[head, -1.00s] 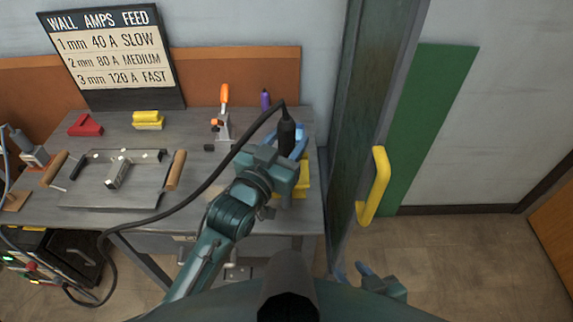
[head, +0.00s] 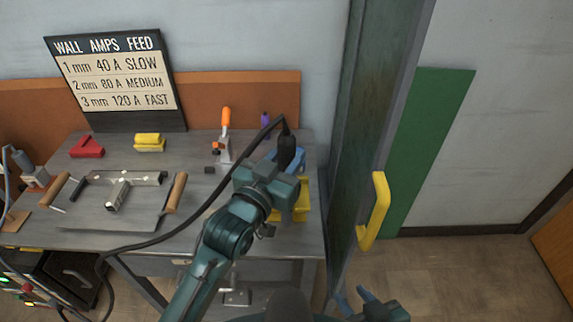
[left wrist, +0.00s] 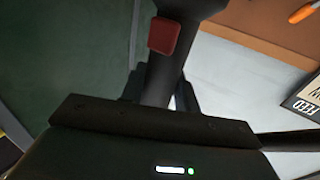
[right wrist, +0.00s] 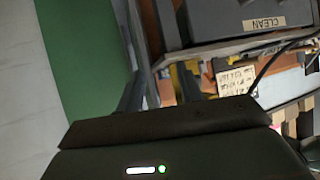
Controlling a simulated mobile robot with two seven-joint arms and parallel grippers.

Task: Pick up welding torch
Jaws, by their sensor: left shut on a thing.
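The welding torch (head: 286,150) is black, with a black cable looping from its top down to the left. My left gripper (head: 289,160) is shut around the torch near the right end of the workbench. The torch stands roughly upright in the head view; its lower end is hidden behind my gripper. In the left wrist view the torch handle (left wrist: 158,75) with its red trigger (left wrist: 164,35) lies between the fingers. My right gripper (head: 366,304) is low at the bottom right of the head view. The right wrist view shows its fingers (right wrist: 157,92) apart and empty.
The workbench (head: 108,228) holds a clamped metal plate, a red magnet (head: 87,147), a yellow block (head: 149,142) and an orange-handled clamp (head: 225,125). A yellow object (head: 302,205) is beside my left gripper. A dark panel with a yellow handle (head: 377,205) stands right of the bench.

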